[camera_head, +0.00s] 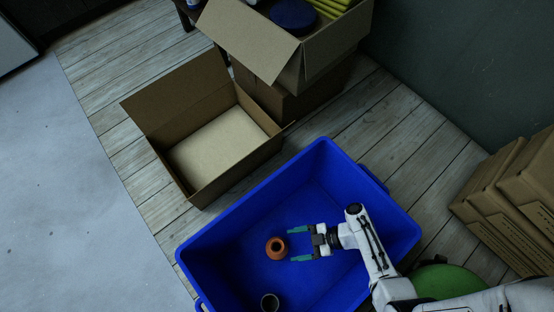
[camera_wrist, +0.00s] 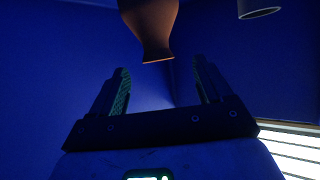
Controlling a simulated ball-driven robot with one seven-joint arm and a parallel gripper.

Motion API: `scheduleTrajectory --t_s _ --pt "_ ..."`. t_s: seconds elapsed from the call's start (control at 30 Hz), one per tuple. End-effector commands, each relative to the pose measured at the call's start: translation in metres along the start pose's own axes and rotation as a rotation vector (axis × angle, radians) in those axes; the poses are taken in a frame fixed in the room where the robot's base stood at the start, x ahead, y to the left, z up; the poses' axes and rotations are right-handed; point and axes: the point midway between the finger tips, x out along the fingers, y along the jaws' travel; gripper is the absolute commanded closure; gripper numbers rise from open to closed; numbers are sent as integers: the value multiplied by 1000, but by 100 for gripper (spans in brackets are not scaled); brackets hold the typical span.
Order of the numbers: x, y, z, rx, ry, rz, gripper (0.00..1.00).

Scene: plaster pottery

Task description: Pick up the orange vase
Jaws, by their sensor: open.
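The orange vase (camera_head: 276,248) is small and round with a dark mouth. It is inside the blue bin (camera_head: 337,162) in the head view. My gripper (camera_head: 290,244) is open, with its two green-tipped fingers pointing left toward the vase. In the wrist view the vase (camera_wrist: 152,28) shows at the top centre, dim and brownish, beyond the fingertips. My gripper (camera_wrist: 160,82) holds nothing there, and the vase lies ahead of the gap between the fingers.
The bin's walls surround the vase and gripper. An open empty cardboard box (camera_head: 218,150) stands behind. Another filled box (camera_head: 330,45) is at the top. Flat cartons (camera_head: 512,190) lean at the right.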

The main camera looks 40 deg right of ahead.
Motion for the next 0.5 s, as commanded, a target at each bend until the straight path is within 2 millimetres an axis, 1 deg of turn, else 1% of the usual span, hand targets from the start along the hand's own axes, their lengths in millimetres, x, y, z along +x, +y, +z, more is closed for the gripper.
scheduleTrajectory --t_s 0.03,0.37,0.5 --pt "4 0 3 -4 4 5 21" --pt "37 2 6 -5 4 6 21" --pt "58 5 9 -5 4 5 21"
